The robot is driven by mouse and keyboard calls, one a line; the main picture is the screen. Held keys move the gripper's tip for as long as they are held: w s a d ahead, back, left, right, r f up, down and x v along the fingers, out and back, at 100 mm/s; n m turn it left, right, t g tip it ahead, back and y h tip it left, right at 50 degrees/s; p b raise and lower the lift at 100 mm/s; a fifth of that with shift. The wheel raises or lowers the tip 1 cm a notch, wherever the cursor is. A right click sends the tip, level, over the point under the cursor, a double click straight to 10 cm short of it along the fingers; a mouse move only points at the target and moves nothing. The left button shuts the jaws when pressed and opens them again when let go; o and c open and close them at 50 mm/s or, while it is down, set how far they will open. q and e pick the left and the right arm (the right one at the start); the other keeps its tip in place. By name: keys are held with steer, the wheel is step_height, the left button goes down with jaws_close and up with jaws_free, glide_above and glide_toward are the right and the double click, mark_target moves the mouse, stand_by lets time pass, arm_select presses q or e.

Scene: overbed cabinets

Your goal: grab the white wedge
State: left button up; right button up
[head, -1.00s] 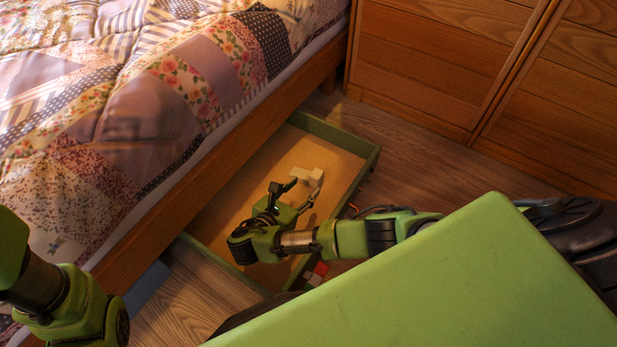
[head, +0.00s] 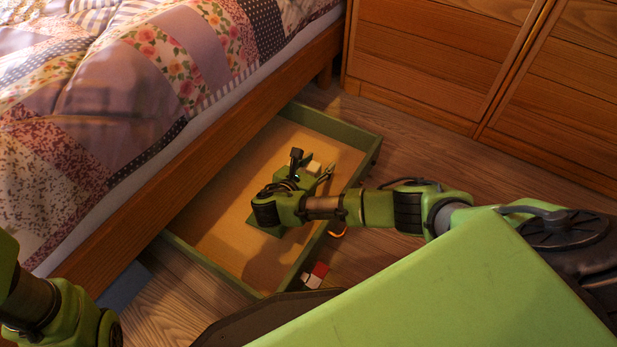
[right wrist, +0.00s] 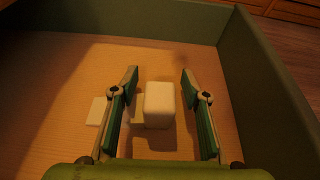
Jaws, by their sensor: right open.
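The white wedge (head: 314,166) is a small pale block in the open drawer under the bed, partly hidden by my right gripper in the head view. My right gripper (head: 312,162) is open, low inside the drawer around the block. In the right wrist view, the block (right wrist: 158,104) stands between the two spread fingers of the gripper (right wrist: 159,73), with a gap to the right finger. A lower pale piece shows beside it and behind the left finger; I cannot tell whether it is part of the same object. My left gripper is out of view; only my left arm shows.
The drawer (head: 350,136) has green walls and a mostly bare tan floor. The wooden bed frame (head: 215,150) runs along its left. A red and white item (head: 316,275) lies by the drawer's near right side. Wooden cabinets (head: 430,60) stand behind, with floor between.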

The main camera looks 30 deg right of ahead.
steer(key=shift+w+d, duration=0.2)
steer(key=shift+d, duration=0.05)
jaws_close()
steer(key=shift+f, duration=0.1)
